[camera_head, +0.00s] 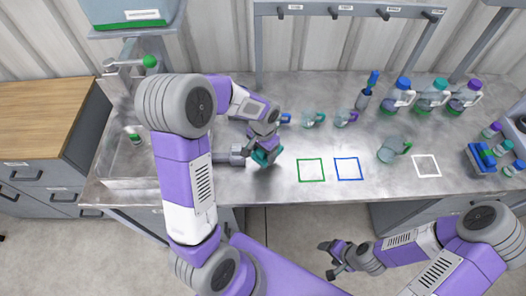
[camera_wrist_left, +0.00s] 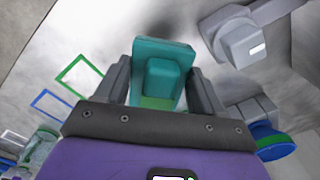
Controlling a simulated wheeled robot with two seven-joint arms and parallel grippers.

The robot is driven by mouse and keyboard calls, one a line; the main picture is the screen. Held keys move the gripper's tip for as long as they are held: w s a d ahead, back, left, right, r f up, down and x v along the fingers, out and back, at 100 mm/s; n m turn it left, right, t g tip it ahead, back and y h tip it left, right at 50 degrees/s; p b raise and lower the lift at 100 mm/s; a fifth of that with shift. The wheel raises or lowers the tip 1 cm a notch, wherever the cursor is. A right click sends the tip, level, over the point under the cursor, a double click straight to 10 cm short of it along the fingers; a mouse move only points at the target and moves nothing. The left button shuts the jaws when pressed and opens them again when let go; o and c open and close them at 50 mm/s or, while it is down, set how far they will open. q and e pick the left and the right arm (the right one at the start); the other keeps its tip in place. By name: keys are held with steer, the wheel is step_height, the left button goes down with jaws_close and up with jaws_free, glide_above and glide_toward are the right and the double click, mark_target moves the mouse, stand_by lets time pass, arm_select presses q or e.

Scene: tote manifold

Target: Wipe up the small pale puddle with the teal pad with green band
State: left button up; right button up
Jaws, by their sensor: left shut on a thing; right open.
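My left gripper (camera_head: 264,148) is over the front part of the metal bench, left of the green outlined square. It is shut on the teal pad (camera_head: 268,157), which shows just below the fingers. In the left wrist view the teal pad (camera_wrist_left: 163,55) sits between both fingers, with its green band (camera_wrist_left: 157,103) nearest the palm. The pad is at or close to the bench top; I cannot tell whether it touches. I cannot make out the pale puddle clearly against the bright, mottled metal. My right gripper (camera_head: 333,260) is open and empty, in front of the bench over the floor.
A grey fitting (camera_head: 232,154) stands just left of the pad and is close by in the left wrist view (camera_wrist_left: 235,38). Green (camera_head: 311,170), blue (camera_head: 348,168) and white (camera_head: 426,165) outlines lie right. Mugs and bottles stand behind.

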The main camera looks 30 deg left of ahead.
arm_select(q)
steer(key=shift+r, duration=0.2)
steer(key=shift+r+p, duration=1.15)
steer(key=shift+r, duration=0.35)
